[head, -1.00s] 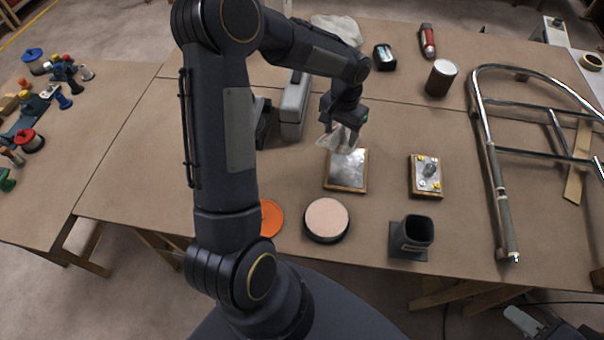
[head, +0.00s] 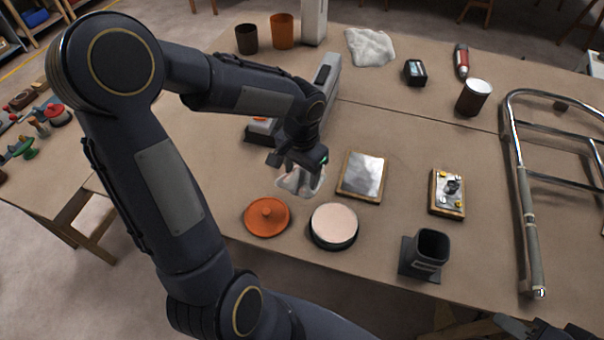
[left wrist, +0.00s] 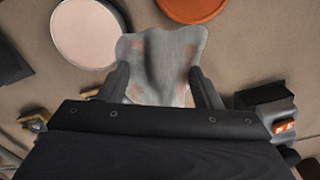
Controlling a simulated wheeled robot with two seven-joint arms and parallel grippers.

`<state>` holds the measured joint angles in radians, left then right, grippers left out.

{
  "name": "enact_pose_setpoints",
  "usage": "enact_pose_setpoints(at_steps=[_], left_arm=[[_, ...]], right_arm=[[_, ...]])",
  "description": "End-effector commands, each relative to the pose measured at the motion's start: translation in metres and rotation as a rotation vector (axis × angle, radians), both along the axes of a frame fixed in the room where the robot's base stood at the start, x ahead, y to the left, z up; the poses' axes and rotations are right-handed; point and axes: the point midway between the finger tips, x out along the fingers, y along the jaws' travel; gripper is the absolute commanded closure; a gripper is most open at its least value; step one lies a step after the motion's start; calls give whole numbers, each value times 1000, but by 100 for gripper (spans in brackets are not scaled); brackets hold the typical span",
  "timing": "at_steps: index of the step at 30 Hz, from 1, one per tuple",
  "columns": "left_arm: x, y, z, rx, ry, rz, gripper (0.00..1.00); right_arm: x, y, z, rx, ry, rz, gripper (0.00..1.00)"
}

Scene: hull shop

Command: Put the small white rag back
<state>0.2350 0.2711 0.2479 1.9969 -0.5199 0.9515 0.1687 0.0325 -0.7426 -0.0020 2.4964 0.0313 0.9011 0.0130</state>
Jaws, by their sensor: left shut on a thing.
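The small white rag (head: 299,181) hangs from my left gripper (head: 303,163). In the left wrist view the rag (left wrist: 160,62) is creased, with faint reddish blotches, and pinched between the two fingers of the gripper (left wrist: 163,88). It is over the bench, left of the shiny metal plate on a wooden base (head: 363,176) and beyond the orange lid (head: 267,215). I cannot tell whether its lower edge touches the bench. A larger crumpled white cloth (head: 370,47) lies at the back.
A round pale-topped disc (head: 334,225) sits beside the orange lid. A grey case (head: 326,85) stands behind the gripper. A dark square holder (head: 428,254), a small board with a knob (head: 447,192), a brown can (head: 473,98) and a tubular rail (head: 528,195) are to the right.

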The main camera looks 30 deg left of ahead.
Motion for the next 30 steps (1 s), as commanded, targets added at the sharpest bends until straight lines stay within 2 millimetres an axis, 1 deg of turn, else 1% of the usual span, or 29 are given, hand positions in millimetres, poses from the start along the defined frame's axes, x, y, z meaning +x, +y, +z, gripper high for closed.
enact_pose_setpoints(at_steps=[1, 3, 6, 10, 17, 21, 23, 30], left_arm=[[12, 6, -5, -2, 3, 2, 63], [22, 12, -21, -2, 6, 1, 63], [35, 19, -39, -1, 4, 1, 63], [47, 25, -53, 0, 1, 1, 63], [56, 29, -67, 0, 1, 1, 63], [56, 29, -88, 0, 3, -2, 63], [56, 29, -95, -1, 1, -1, 63], [56, 29, -96, 1, -2, 0, 63]], right_arm=[[0, 0, 4, 0, 0, 0, 64], [0, 0, 4, 0, 0, 0, 64], [0, 0, 6, 0, 0, 0, 64], [0, 0, 7, 0, 0, 0, 64], [0, 0, 8, 0, 0, 0, 64], [0, 0, 8, 0, 0, 0, 64], [0, 0, 8, 0, 0, 0, 64], [0, 0, 7, 0, 0, 0, 64]])
